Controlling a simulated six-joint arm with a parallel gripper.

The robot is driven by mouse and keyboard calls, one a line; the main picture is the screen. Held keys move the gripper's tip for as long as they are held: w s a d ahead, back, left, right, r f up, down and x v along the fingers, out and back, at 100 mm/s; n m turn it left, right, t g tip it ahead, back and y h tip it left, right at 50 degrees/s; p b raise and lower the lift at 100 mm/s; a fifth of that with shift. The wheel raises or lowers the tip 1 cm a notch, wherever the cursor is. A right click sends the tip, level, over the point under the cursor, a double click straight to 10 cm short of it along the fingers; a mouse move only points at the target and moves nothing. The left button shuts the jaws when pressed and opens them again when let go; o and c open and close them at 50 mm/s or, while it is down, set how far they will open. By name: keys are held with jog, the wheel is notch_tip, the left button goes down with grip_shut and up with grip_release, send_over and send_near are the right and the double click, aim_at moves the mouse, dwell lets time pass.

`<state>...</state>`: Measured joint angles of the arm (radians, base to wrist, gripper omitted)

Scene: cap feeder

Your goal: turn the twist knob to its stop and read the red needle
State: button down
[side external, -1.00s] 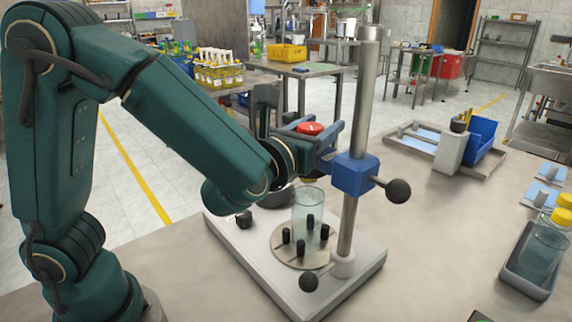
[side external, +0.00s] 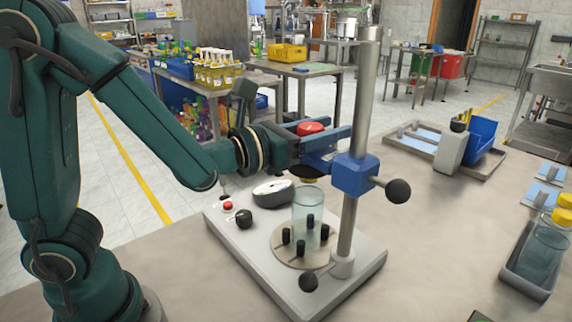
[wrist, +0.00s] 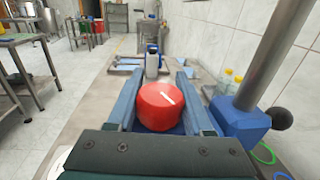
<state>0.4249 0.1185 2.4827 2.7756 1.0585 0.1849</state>
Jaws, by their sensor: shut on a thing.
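The red twist knob (side external: 310,128) sits high beside the steel column, above the glass jar. My gripper (side external: 334,140) is shut on it, a blue finger on each side. In the wrist view the knob (wrist: 158,106) lies between the fingers, with a white mark slanting on its top. A round dial with a pale face (side external: 272,190) lies on the white base, left of the jar. A dark line shows on it, but I cannot make out a red needle or a reading.
A clear jar (side external: 307,203) stands among black pegs on a round plate. A blue clamp (side external: 353,175) on the steel column (side external: 363,100) is close to my fingers. A black knob (side external: 243,218) and red button (side external: 227,205) are at the base's left.

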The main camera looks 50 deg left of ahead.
jog(key=c, duration=0.6)
grip_release()
jog(key=shift+n+y, duration=0.3)
jog(key=shift+y, duration=0.1)
